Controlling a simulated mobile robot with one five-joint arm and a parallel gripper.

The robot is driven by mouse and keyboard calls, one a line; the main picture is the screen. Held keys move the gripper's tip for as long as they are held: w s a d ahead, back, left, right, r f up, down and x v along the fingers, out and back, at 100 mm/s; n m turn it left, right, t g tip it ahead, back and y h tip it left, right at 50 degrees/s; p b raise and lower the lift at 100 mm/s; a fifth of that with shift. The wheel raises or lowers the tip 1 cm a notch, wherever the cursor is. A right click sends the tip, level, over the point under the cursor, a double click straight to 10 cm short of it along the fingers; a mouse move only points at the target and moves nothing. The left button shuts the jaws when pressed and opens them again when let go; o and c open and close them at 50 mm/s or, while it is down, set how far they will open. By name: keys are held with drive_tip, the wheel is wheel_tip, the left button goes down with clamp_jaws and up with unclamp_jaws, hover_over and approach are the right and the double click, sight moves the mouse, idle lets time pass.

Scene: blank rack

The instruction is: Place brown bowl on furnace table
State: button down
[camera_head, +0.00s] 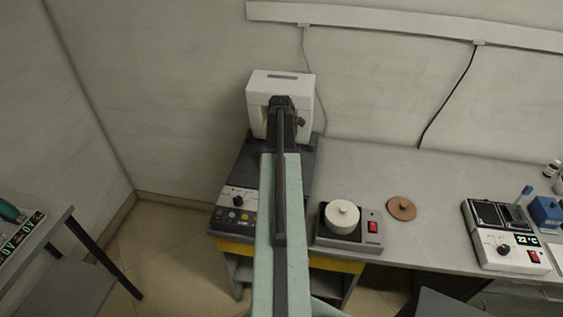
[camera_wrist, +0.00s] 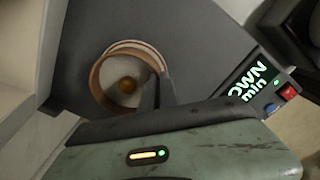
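The brown bowl (camera_wrist: 96,82) shows in the wrist view, with a brown wall, a pale inside and a small orange-brown spot at its middle. My gripper (camera_wrist: 157,80) is at the bowl's right side, its dark fingers on either side of the wall, shut on it. The bowl is over a dark flat surface; I cannot tell if it touches it. In the head view my arm reaches to the white furnace (camera_head: 281,84) at the back, and my gripper and the bowl are hidden behind it. The dark furnace table (camera_head: 243,165) lies under my arm.
A hotplate with a white lidded pot (camera_head: 342,216) and a brown disc (camera_head: 401,208) are on the bench to the right. Farther right is a device with a display (camera_head: 503,247). The wall is close behind. A panel with a red switch (camera_wrist: 288,93) shows in the wrist view.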

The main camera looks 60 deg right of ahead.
drive_tip(key=shift+s+f, duration=0.15)
drive_tip(key=c, duration=1.6)
unclamp_jaws()
drive_tip(key=shift+c, duration=0.2)
wheel_tip(320, 180, up, 12)
drive_tip(key=p, duration=1.2)
drive_tip(key=shift+r, duration=0.2)
